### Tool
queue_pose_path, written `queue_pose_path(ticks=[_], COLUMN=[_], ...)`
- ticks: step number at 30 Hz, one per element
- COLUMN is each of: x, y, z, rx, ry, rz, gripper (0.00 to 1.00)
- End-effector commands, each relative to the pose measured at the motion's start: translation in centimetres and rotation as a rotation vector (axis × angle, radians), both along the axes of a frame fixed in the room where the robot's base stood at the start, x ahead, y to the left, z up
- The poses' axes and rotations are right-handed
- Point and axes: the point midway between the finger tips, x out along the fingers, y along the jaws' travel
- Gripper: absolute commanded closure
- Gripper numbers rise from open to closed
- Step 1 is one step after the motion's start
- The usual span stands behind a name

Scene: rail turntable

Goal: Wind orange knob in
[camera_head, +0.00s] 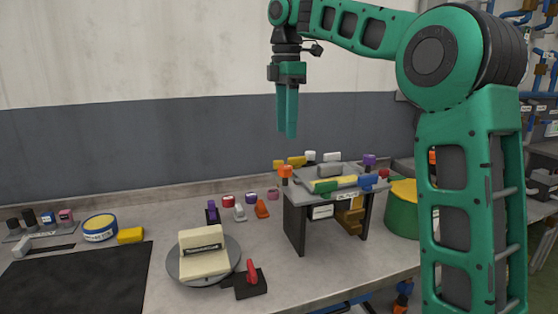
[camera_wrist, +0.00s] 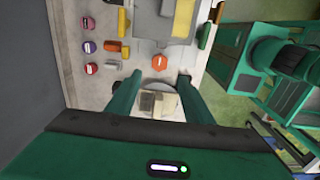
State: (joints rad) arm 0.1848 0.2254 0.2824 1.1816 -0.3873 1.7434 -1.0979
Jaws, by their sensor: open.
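The orange knob (camera_head: 286,171) stands at the left corner of a small grey raised stand (camera_head: 300,184). In the wrist view the orange knob (camera_wrist: 159,63) shows from above as a faceted head, in the gap between my fingertips. My gripper (camera_head: 288,134) hangs above the bench, fingers pointing down, higher than the knob and apart from it. In the wrist view my gripper (camera_wrist: 161,76) is open with nothing between the fingers. The knob's shaft is too small to make out.
The stand also carries green, blue, yellow and purple parts. A turntable (camera_head: 228,262) with a cream block (camera_head: 203,252) sits front left, beside a red lever (camera_head: 251,272). Several small coloured knobs lie behind. A green and yellow drum (camera_head: 402,210) stands right. The wall is behind.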

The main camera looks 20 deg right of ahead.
Motion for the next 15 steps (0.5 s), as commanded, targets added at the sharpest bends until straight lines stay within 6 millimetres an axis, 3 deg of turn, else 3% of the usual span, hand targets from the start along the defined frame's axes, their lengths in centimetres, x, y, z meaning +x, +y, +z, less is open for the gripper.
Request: queue_pose_path(ticks=[5,15], x=[0.0,-0.1], y=[0.0,0.1], z=[-1.2,-5.6], rx=[-0.001,0.001], ry=[0.001,0.002], rz=[0.003,0.003], gripper=[0.53,0.53])
